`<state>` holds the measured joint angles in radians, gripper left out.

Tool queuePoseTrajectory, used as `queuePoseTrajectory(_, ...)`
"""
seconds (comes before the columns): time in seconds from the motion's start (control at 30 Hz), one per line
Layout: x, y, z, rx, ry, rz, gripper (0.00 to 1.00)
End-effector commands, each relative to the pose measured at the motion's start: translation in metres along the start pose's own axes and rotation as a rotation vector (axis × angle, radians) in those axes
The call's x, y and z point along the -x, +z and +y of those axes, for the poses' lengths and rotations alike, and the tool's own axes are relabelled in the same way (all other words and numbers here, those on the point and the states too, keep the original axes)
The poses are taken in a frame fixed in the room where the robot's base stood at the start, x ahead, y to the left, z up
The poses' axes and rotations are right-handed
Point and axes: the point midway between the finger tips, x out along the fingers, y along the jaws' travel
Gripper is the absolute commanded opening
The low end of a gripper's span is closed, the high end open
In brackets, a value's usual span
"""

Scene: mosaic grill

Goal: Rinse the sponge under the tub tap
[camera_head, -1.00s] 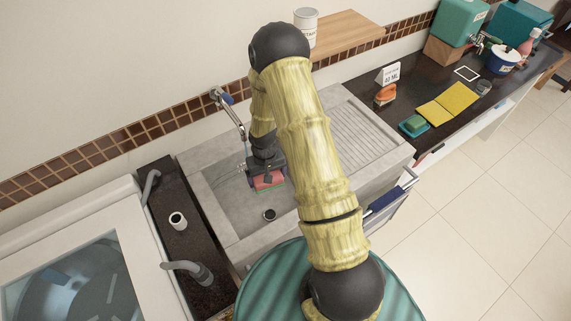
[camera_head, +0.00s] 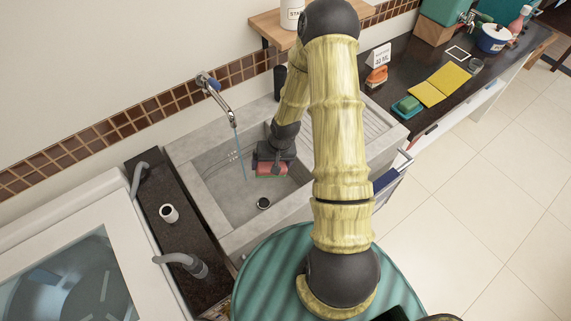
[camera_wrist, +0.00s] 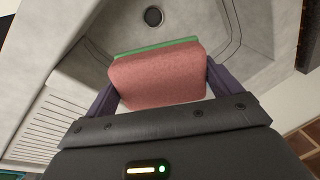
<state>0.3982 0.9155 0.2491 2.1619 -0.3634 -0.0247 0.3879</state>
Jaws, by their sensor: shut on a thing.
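A pink sponge with a green layer (camera_head: 271,170) is held between the two fingers of my gripper (camera_head: 272,166), low inside the grey stone tub (camera_head: 228,208). In the wrist view the sponge (camera_wrist: 160,78) fills the space between the purple fingers of my gripper (camera_wrist: 160,85). The chrome tap (camera_head: 216,92) with a blue part stands at the tub's back wall. A thin blue stream of water (camera_head: 238,148) falls from its spout. The sponge is to the right of the stream and apart from it. The drain (camera_head: 264,203) is in front of the sponge.
A dark ledge with a white cup (camera_head: 169,213) and a grey curved spout (camera_head: 183,260) lies left of the tub. A wooden shelf (camera_head: 268,27) hangs above. The right counter holds a teal sponge dish (camera_head: 406,107) and a yellow cloth (camera_head: 440,84).

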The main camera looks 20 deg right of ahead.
Motion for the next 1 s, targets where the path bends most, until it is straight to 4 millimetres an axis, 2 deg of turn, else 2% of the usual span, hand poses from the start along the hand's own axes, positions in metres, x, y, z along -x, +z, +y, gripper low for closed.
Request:
queuePoseTrajectory(0.1,0.0,0.002,0.017,-0.103,-0.067,0.056,0.72)
queuePoseTrajectory(0.37,0.015,0.004,0.039,-0.275,-0.184,0.173,0.72)
queuePoseTrajectory(0.6,0.021,0.004,0.042,-0.308,-0.209,0.201,0.72)
queuePoseTrajectory(1.0,0.018,0.001,0.039,-0.305,-0.207,0.2,0.72)
